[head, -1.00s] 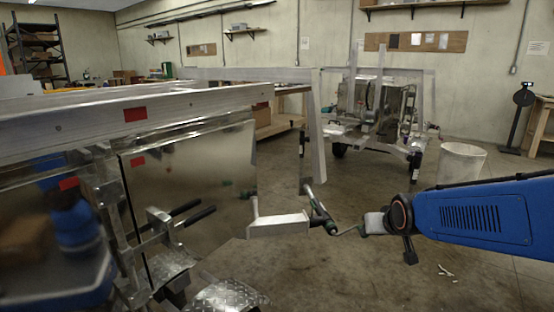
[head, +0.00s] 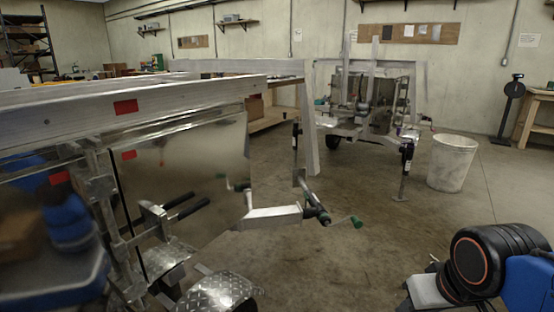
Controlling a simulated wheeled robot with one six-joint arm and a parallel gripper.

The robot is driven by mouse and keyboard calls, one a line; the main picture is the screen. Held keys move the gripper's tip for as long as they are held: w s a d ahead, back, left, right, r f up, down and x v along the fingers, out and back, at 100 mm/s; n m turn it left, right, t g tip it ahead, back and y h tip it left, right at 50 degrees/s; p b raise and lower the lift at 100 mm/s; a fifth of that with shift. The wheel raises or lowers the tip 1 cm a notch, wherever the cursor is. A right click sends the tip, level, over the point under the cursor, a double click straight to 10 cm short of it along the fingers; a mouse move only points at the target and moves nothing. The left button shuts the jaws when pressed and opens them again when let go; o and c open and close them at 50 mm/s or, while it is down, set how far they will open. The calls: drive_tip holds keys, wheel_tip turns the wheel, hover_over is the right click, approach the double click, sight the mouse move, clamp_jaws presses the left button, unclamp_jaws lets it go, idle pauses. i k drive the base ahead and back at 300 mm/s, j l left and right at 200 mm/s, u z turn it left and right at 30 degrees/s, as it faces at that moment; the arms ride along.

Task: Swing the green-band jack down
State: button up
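The green-band jack (head: 309,196) is at the end of the near trailer's silver tongue arm (head: 272,217), right of picture centre. A green band shows on its dark body. Its crank ends in a green grip (head: 357,221) pointing right. A silver tube slants up and back from the body, so the jack looks tilted, not upright; its exact angle is hard to tell. My gripper (head: 426,291) is at the bottom right, apart from the jack, lower and to its right. Its fingertips are not clear, and nothing shows held in it.
The near trailer's frame (head: 120,105) and diamond-plate fender (head: 217,292) fill the left. A second trailer (head: 370,100) stands behind, with an upright jack (head: 405,168) reaching the floor. A whitish bin (head: 452,162) stands at the right. Floor between the jack and my arm is clear.

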sight(320, 211)
drive_tip(key=i+l+u, duration=0.1)
drive_tip(key=i+l, duration=0.25)
drive_tip(key=i, duration=0.25)
drive_tip(key=i+l+u, duration=0.1)
drive_tip(key=i+l, duration=0.3)
drive_tip(key=i, duration=0.2)
drive_tip(key=i+l+u, duration=0.1)
drive_tip(key=i+l, duration=0.35)
drive_tip(key=i, duration=0.15)
